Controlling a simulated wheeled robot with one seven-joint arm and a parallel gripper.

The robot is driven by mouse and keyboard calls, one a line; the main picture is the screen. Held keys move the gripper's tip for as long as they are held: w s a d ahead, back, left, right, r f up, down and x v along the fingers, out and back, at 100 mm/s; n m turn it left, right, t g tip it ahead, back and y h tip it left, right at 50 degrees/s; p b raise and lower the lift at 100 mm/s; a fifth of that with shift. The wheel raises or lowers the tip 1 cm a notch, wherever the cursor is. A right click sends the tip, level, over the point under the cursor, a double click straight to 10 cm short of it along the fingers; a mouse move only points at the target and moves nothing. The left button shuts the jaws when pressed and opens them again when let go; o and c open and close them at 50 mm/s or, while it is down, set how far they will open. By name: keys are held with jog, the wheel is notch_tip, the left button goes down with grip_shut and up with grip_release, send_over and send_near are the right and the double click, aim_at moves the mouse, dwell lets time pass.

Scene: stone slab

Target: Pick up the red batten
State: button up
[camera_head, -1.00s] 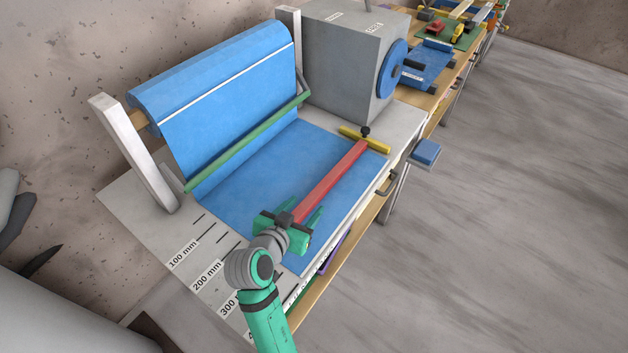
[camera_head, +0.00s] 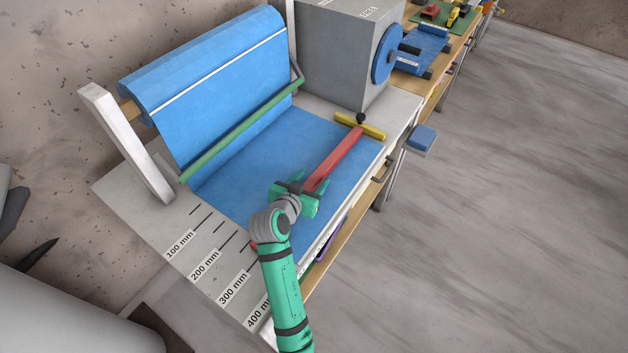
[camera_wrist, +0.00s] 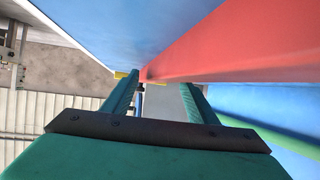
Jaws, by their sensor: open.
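The red batten (camera_head: 338,153) lies along the right part of the blue sheet (camera_head: 235,182) on the bench. Its far end is by a yellow bar (camera_head: 372,132). My gripper (camera_head: 299,192) is open, low over the near half of the batten, and hides part of it. In the wrist view the batten (camera_wrist: 230,42) runs from the upper right to the centre, above and right of my two open green fingers (camera_wrist: 160,86). I cannot tell whether it lies between them.
A green bar (camera_head: 240,132) crosses below the blue roll (camera_head: 205,65). A grey box (camera_head: 340,55) with a blue wheel (camera_head: 387,53) stands behind. A blue pad (camera_head: 421,139) juts from the bench's right side. Floor at the right is clear.

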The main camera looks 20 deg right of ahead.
jog(key=shift+w+d, duration=0.1)
jog(key=shift+c, duration=0.3)
jog(key=shift+d, duration=0.15)
jog(key=c, duration=1)
grip_shut()
